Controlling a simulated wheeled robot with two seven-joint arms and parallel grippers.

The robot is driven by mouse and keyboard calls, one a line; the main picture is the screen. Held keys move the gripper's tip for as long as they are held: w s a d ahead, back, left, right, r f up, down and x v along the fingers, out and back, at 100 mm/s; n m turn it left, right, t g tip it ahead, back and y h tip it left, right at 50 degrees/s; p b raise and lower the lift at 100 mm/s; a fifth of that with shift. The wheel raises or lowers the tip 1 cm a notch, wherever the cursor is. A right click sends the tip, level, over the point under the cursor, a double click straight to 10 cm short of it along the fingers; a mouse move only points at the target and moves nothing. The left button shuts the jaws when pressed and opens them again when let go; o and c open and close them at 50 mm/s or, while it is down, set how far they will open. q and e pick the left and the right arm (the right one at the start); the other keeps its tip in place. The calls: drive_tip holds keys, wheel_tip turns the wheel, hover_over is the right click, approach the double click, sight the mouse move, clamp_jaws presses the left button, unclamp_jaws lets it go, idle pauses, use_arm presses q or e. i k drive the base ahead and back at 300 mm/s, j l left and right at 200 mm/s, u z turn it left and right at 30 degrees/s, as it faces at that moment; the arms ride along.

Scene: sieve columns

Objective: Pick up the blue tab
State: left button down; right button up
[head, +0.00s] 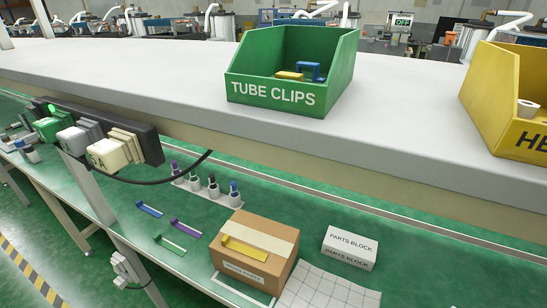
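A blue tab (149,209) lies on the green lower bench, left of the middle. It is a thin strip with a pale part, lying at a slant. A purple tab (186,228) lies to its right and a green tab (170,245) lies in front of it. A yellow tab (244,248) lies on top of a cardboard box (272,237). Neither of my grippers is in view, and nothing is seen touching the blue tab.
A grey shelf (190,75) runs above the bench, carrying a green TUBE CLIPS bin (275,92) and a yellow bin (500,110). A power strip (150,142) with plugs and a black cable hangs at its front. Several capped markers (213,188) stand behind the tabs.

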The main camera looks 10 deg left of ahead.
sight(139, 203)
drive_tip(key=u, duration=1.25)
